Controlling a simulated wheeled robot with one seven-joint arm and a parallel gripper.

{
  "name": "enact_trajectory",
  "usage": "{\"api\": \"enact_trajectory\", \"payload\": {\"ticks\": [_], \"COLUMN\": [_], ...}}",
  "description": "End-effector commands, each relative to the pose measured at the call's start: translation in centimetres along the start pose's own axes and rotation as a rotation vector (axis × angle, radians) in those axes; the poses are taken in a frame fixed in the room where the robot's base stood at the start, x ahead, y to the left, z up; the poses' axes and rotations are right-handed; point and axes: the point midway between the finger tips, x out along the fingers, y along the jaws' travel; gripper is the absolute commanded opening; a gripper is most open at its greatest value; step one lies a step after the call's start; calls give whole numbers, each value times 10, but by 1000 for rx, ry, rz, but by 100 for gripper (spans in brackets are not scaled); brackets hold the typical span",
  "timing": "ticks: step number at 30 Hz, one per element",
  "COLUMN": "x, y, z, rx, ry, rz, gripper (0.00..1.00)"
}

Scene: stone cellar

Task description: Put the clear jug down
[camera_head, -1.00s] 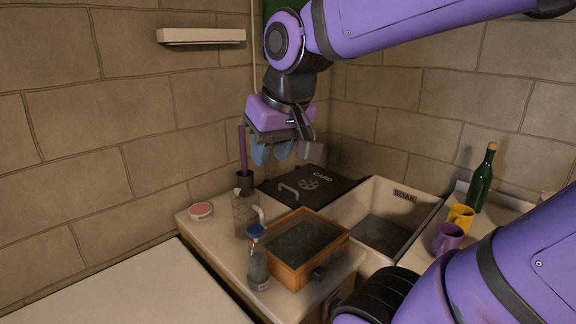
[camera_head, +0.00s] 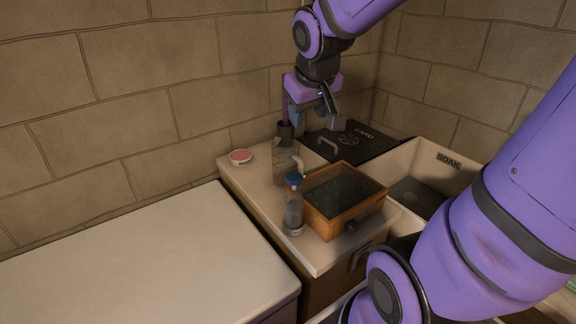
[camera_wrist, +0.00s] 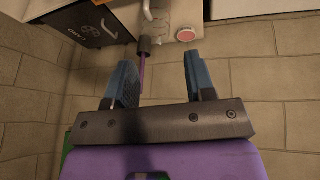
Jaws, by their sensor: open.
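The clear jug (camera_head: 283,171), with a pale handle on its right, stands upright on the pale counter (camera_head: 250,177). A dark cylinder with a thin purple stick (camera_head: 285,97) rises at the jug's top; I cannot tell whether it stands in the jug or behind it. My gripper (camera_head: 308,117) is open, its blue fingers spread above and a little right of the jug, apart from it. In the wrist view nothing is held between the fingers (camera_wrist: 158,62); the dark cylinder (camera_wrist: 144,48) and stick show beyond them.
A blue-capped bottle (camera_head: 293,210) and a wooden box with a dark top (camera_head: 318,214) crowd the jug's front and right. A pink-topped round dish (camera_head: 241,156) lies left. A black lidded case (camera_head: 372,146) and a SOAK basin (camera_head: 458,172) are beyond. The nearer white surface (camera_head: 140,265) is bare.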

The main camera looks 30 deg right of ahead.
Motion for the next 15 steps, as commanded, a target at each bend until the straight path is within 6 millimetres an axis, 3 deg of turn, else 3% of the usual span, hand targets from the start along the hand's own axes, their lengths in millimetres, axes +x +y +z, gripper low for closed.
{"api": "enact_trajectory", "payload": {"ticks": [6,15], "x": [65,156], "y": [19,44], "z": [-26,-43], "rx": [18,59], "ry": [-30,-43], "rz": [8,-43], "gripper": [50,50]}}
